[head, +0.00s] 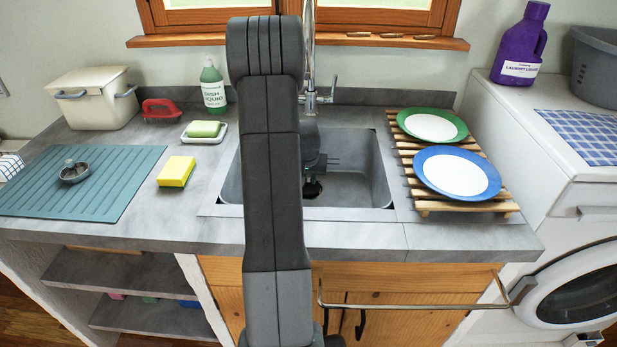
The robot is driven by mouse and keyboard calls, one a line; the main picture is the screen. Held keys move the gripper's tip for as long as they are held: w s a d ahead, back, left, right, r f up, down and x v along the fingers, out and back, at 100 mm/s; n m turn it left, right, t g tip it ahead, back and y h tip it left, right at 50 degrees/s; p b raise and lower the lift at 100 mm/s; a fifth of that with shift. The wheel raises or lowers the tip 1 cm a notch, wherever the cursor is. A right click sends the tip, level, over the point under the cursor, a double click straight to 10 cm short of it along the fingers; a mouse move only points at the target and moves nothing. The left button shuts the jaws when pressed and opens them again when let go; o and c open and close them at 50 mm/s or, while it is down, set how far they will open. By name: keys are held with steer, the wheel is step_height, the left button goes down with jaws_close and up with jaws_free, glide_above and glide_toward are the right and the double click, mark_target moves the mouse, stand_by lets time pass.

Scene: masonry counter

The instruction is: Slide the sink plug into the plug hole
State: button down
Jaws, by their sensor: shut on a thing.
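The plug is partly covered by my gripper. The plug hole cannot be made out apart from the dark patch under my gripper, so I cannot tell whether the plug is over it, in it or beside it. My arm hides the left part of the sink.
A tap (311,98) stands behind the sink, close to my arm. A slatted rack (425,206) with two plates is at the right. A yellow sponge (176,172), a soap dish (204,138) and a teal mat (110,195) with a metal strainer (75,172) lie left.

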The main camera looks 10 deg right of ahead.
steer(key=shift+f+b, duration=0.4)
steer(key=shift+f, duration=0.2)
steer(key=c, duration=1.3)
jaws_free()
steer(key=shift+r, duration=0.1)
steer(key=v, duration=1.3)
steer(key=shift+s+r, duration=0.15)
steer(key=shift+r, duration=0.25)
steer(key=x, duration=1.4)
steer(key=shift+r, duration=0.2)
